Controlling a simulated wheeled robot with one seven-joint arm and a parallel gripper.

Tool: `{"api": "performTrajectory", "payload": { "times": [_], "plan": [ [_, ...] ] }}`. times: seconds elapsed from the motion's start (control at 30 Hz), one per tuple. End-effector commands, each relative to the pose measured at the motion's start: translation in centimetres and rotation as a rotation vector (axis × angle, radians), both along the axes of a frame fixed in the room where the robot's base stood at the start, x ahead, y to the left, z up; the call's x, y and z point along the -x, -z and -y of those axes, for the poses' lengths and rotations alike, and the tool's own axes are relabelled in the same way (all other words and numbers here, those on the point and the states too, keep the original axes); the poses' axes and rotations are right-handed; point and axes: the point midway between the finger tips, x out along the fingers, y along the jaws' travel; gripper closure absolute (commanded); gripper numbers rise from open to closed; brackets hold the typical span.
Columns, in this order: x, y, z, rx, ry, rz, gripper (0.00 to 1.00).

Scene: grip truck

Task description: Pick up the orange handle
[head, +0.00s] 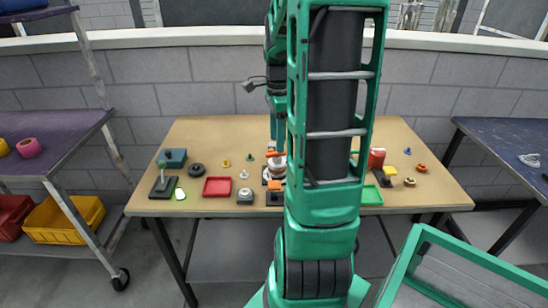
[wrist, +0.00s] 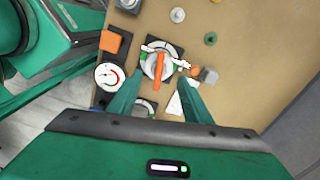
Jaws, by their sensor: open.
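The orange handle (wrist: 158,70) is a narrow bar across a round white and grey fitting on a dark square base, near the top middle of the wrist view. In the head view, an orange piece (head: 274,154) that looks like it shows just left of my arm. My gripper (wrist: 164,80) is open, its two green fingers pointing toward the fitting, one on each side of the handle. I see no clear contact, and the height of the fingertips over the handle cannot be told. My arm hides part of the table's middle in the head view.
A round gauge (wrist: 109,76) and an orange block (wrist: 114,42) lie left of the handle. A grey piece (wrist: 208,75) is close on the right. The tan table (head: 225,135) also bears a red tray (head: 217,187), a black ring (head: 197,169) and a green tray (head: 372,197).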

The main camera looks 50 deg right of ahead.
Motion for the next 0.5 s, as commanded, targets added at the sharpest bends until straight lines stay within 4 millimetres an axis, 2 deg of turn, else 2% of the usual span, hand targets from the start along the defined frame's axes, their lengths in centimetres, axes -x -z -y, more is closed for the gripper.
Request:
{"api": "performTrajectory", "payload": {
  "times": [0.17,0.5],
  "plan": [
    [0.1,1.0,0.0,-0.001,-0.001,-0.001,0.55],
    [0.4,5.3,0.2,0.0,-0.002,-0.001,0.55]
  ]
}}
